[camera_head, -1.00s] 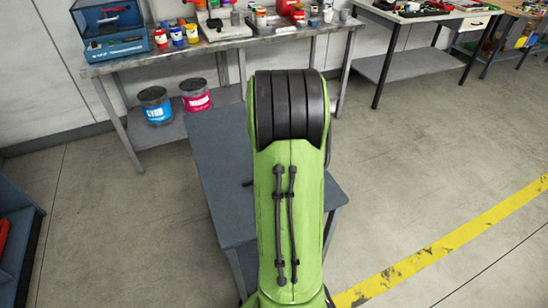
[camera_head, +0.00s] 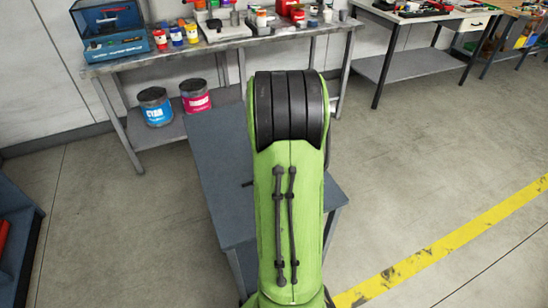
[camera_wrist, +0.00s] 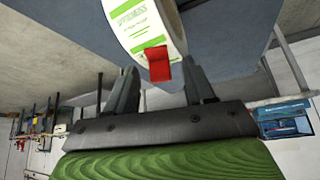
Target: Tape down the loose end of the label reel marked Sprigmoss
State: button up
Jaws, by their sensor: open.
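In the wrist view a white label reel (camera_wrist: 140,25) with green print shows at the top middle, against the blue-grey table (camera_wrist: 225,40). Its name is small and seems to end in "moss"; I cannot read it fully. A red piece (camera_wrist: 158,64), like tape or a tab, lies on the reel's near edge. My gripper (camera_wrist: 161,72) is open, with one dark finger on each side of the red piece. I cannot tell whether the fingers touch it. In the head view my green arm hides the gripper and the reel.
In the head view a long workbench (camera_head: 215,45) with ink jars and a blue case (camera_head: 110,30) stands behind the table (camera_head: 215,165). Cyan (camera_head: 155,106) and magenta (camera_head: 195,96) buckets sit on its lower shelf. Open floor lies right, with a yellow line (camera_head: 440,247).

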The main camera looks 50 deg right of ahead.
jog(key=p+v, duration=0.2)
jog(key=v, duration=1.3)
jog(key=shift+s+a+r+p, duration=0.15)
jog(key=shift+r+p, duration=0.15)
